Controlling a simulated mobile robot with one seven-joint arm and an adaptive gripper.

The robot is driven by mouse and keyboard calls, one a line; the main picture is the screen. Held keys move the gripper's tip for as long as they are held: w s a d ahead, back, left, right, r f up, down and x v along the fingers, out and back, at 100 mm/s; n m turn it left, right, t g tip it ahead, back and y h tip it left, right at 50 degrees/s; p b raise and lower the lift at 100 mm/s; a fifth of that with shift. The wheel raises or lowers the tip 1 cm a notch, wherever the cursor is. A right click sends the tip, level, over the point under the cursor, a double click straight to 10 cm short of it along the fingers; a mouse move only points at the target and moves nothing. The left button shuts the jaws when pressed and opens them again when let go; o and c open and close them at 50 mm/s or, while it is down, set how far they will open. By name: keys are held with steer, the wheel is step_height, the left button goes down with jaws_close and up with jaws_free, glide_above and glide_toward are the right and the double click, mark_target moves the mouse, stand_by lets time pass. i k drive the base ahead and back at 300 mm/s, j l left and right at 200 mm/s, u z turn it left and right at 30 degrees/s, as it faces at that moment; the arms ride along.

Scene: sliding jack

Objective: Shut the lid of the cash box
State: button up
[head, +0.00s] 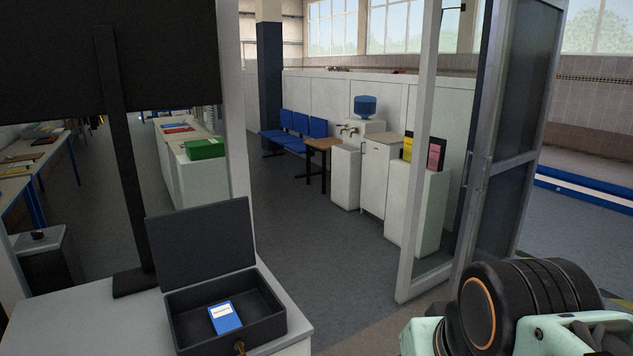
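The cash box (270,327) is dark grey and sits near the right end of a white counter at the lower left. Its lid (203,245) stands up, tilted back, hinged along the rear edge. A blue and white packet (225,317) lies inside. A small brass-coloured lock or key (240,347) shows at the box's front. Part of my arm shows at the lower right, well apart from the box. My gripper's fingers are not in view.
The white counter (45,325) carries a black stand (128,190) holding a dark panel (50,50), close behind and left of the lid. A glass door (505,150) stands open at the right. Open floor (340,250) lies beyond the counter.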

mark_target(193, 245)
steer(key=i+l+z, duration=0.7)
steer(key=i+z, duration=0.2)
steer(key=i, duration=0.2)
steer(key=i+l+u, duration=0.1)
steer(key=i+u, duration=0.2)
steer(key=i, duration=0.2)
steer(key=i+l+u, duration=0.25)
steer(key=i, duration=0.2)
steer(key=i+j+u, duration=0.1)
steer(key=i+u, duration=0.4)
steer(key=u, duration=0.2)
steer(key=i+u, duration=0.75)
steer(key=u, duration=0.25)
steer(key=i+l+u, duration=0.4)
steer(key=u, duration=0.35)
steer(key=i+l+u, duration=0.25)
steer(key=u, duration=0.2)
steer(key=i+l+u, duration=0.2)
steer(key=u, duration=0.25)
steer(key=l+u, duration=0.4)
steer(key=i+l+u, duration=0.15)
steer(key=u, duration=0.3)
steer(key=l+u, duration=0.45)
